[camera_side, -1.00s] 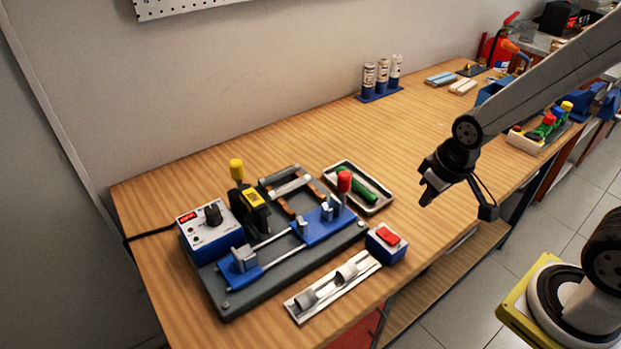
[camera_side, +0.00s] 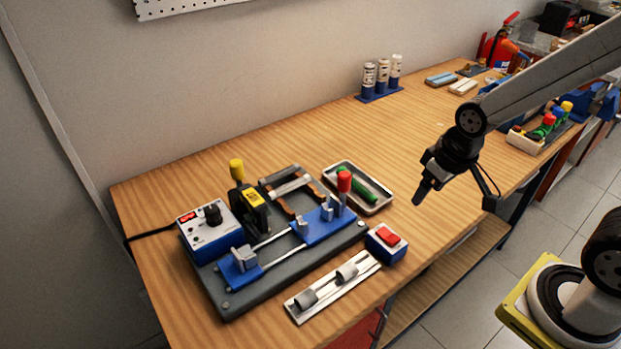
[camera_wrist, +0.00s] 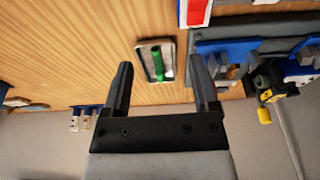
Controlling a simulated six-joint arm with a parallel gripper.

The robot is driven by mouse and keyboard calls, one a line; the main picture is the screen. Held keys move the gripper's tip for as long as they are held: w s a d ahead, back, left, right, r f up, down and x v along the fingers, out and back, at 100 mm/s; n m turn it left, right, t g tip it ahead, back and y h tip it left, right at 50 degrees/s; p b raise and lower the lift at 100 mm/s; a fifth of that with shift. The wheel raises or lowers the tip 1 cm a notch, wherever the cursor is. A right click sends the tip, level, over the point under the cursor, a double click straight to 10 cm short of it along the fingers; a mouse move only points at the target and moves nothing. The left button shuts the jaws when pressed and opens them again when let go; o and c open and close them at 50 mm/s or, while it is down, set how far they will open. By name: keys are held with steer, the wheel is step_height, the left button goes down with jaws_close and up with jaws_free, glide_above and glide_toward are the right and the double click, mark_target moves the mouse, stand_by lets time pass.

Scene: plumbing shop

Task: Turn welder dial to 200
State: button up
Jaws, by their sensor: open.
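The welder is a dark base with blue clamps. Its control box (camera_side: 212,240), blue with a white top, stands at the left end of the bench in the side view. The black dial (camera_side: 212,214) sits on that top, beside a small red display (camera_side: 187,217). The number at the dial is too small to read. My gripper (camera_side: 418,198) hangs to the right of the welder, above the bench's front part, well away from the dial. In the wrist view my gripper (camera_wrist: 162,85) has its two fingers wide apart with nothing between them. The dial does not show clearly there.
A tray with a green tool (camera_side: 360,188), a red-topped blue box (camera_side: 386,243) and a metal holder (camera_side: 332,288) lie around the welder. A yellow-handled lever (camera_side: 236,170) and a red-handled lever (camera_side: 344,182) stand up.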

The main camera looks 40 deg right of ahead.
steer(key=w+v, duration=0.1)
steer(key=v, duration=0.6)
steer(key=m+g+y, duration=0.2)
steer(key=m+y, duration=0.2)
steer(key=m, duration=1.7)
glide_above(212, 209)
steer(key=d, duration=0.3)
steer(key=f, duration=0.5)
steer(key=shift+s+d, duration=0.1)
steer(key=shift+s, duration=0.25)
steer(key=shift+n, duration=0.3)
steer(key=shift+x, duration=3.8)
